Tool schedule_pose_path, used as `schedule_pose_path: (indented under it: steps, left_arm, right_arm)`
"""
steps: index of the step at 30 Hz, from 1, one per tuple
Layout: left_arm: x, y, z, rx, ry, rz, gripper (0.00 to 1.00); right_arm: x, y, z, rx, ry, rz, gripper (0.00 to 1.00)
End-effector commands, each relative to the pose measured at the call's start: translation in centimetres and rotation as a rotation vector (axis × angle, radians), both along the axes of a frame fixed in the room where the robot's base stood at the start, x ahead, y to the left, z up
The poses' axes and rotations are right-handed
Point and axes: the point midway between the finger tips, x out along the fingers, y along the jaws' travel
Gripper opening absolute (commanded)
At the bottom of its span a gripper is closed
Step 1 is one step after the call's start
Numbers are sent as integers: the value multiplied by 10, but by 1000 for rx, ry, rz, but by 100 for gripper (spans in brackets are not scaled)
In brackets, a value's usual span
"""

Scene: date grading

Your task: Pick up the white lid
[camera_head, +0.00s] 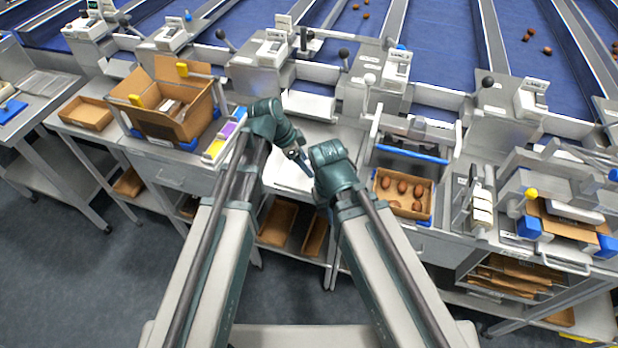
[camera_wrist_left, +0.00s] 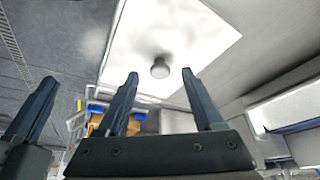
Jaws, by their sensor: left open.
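The white lid (camera_wrist_left: 195,35) is a flat bright square with a round grey knob (camera_wrist_left: 160,68) at its middle in the left wrist view. In the head view a white flat surface, seemingly the lid (camera_head: 283,176), lies on the bench and is partly hidden by my arms. My left gripper (camera_head: 304,163) is above it, and its two dark fingers also show in the left wrist view (camera_wrist_left: 163,85). They are spread apart with nothing between them, and the knob appears just beyond their tips. My right arm ends beside it; its fingers are hidden.
An open cardboard box (camera_head: 165,125) stands on the left bench. A shallow box of dates (camera_head: 402,212) is right of my right wrist. Scales and levers line the back, before the blue conveyor lanes (camera_head: 440,45). The two wrists are close together, leaving little room between them.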

Motion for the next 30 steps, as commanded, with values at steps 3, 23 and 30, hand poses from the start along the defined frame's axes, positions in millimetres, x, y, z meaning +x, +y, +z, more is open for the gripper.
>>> schedule_pose_path:
  steps: [3, 23, 30]
  left_arm:
    - [2, -5, -14, 0, 0, 0, 68]
    - [2, -5, -12, 0, 0, 0, 0]
    - [2, -5, -12, 0, 0, 0, 0]
  right_arm:
    - [0, 0, -14, 0, 0, 0, 0]
    - [0, 0, -12, 0, 0, 0, 0]
    - [0, 0, -12, 0, 0, 0, 0]
